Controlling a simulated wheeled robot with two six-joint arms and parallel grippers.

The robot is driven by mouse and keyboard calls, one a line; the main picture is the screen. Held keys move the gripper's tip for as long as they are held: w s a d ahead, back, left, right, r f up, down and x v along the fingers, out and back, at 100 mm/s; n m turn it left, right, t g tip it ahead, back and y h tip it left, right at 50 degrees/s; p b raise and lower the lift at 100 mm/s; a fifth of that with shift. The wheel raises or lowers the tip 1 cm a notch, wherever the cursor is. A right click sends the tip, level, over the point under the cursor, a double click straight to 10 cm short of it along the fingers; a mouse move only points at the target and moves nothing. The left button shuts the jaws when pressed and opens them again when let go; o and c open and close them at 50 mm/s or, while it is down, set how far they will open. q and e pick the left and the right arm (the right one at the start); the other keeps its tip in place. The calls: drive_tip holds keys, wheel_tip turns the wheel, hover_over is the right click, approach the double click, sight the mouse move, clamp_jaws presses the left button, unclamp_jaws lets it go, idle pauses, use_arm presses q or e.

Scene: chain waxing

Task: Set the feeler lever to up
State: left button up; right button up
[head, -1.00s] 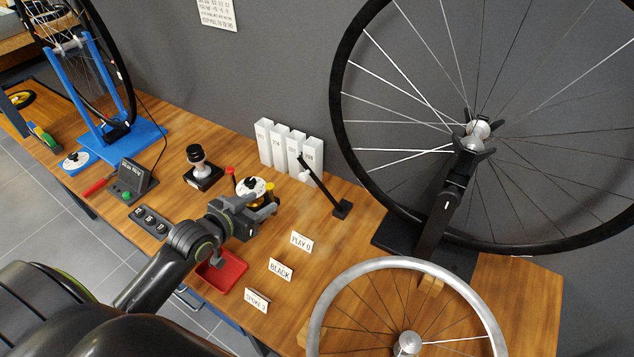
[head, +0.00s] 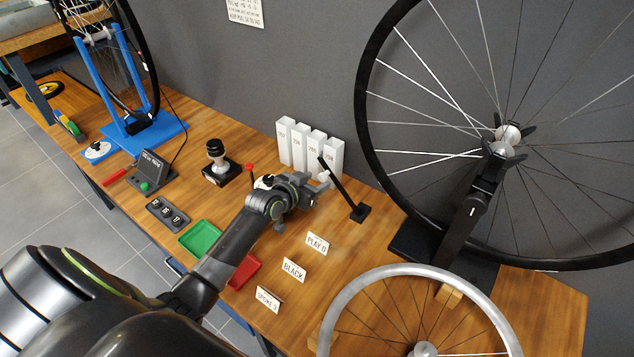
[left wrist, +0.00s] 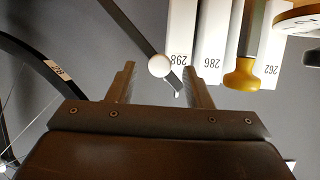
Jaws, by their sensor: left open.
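A black lever arm (head: 343,186), which looks like the feeler lever, leans up and to the left from a small black base on the bench. A white ball knob shows on it in the left wrist view (left wrist: 159,66), in front of my open left gripper (left wrist: 158,85), roughly between the fingertips. In the head view my left gripper (head: 318,186) is just left of the lever. No contact can be made out. My right gripper is not in view.
White numbered blocks (head: 283,142) stand behind the lever. A large black-tyred wheel (head: 362,120) stands to its right, with a silver rim (head: 350,290) in front. Green (head: 200,238) and red (head: 245,272) trays and small label cards (head: 317,243) lie near the arm.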

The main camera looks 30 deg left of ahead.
use_arm(q)
drive_tip(key=shift+x, duration=0.85)
drive_tip(key=shift+r, duration=0.1)
clamp_jaws()
